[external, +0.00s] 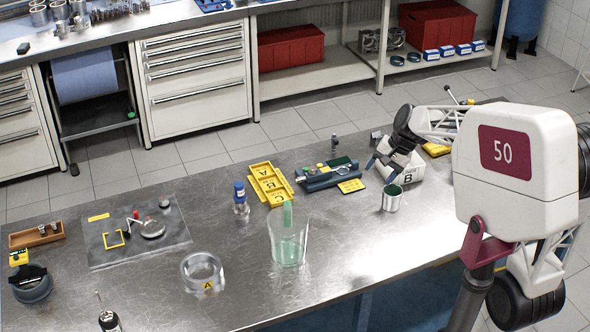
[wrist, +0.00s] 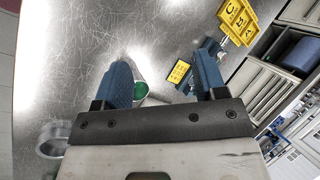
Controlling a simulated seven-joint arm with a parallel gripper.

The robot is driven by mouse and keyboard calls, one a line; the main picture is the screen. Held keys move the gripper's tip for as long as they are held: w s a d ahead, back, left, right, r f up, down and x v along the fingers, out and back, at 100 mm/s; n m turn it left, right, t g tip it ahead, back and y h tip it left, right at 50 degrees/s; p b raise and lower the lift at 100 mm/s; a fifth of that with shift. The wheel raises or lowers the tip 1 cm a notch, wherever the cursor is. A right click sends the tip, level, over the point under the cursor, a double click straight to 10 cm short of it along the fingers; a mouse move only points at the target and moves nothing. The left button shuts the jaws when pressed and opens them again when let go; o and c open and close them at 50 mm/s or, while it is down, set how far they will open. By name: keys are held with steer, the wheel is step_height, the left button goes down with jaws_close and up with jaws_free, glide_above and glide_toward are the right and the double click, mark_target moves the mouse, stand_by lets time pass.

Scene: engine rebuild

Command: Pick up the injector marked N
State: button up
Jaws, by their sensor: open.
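I cannot make out any injector marked N in either view; no letter N is readable. My gripper (external: 384,165) is open and empty above the right part of the metal bench. In the wrist view its two blue fingers (wrist: 163,70) are spread wide. A small metal can (external: 392,199) stands below the gripper, and its green inside (wrist: 141,90) shows beside the left finger. A white bin marked B (external: 402,172) is just behind the gripper and partly hidden by it.
A blue tool holder (external: 325,176) with a yellow tag (external: 351,186) lies left of the gripper. The front centre-right bench (external: 350,240) is clear.

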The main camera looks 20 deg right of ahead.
steer(key=w+d+f+m+t+y, duration=0.1)
steer(key=w+f+m, duration=0.15)
steer(key=w, duration=0.45)
steer(key=w+d+f+m+y, duration=0.1)
steer(key=w+d+m+y, duration=0.15)
steer(key=w, duration=0.45)
steer(key=w+d+f+m+t+y, duration=0.1)
steer(key=w+f+m, duration=0.15)
steer(key=w, duration=0.45)
steer(key=m+t+y, duration=0.1)
steer(key=m+t, duration=0.3)
steer(key=m, duration=0.5)
glide_toward(336, 137)
steer(key=x, duration=0.2)
steer(key=shift+w+a+f, duration=0.1)
steer(key=shift+a+f, duration=0.1)
steer(key=shift+f, duration=0.05)
steer(key=shift+x, duration=1.35)
steer(key=shift+a, duration=0.1)
steer(key=shift+x, duration=2.5)
steer(key=shift+r, duration=0.15)
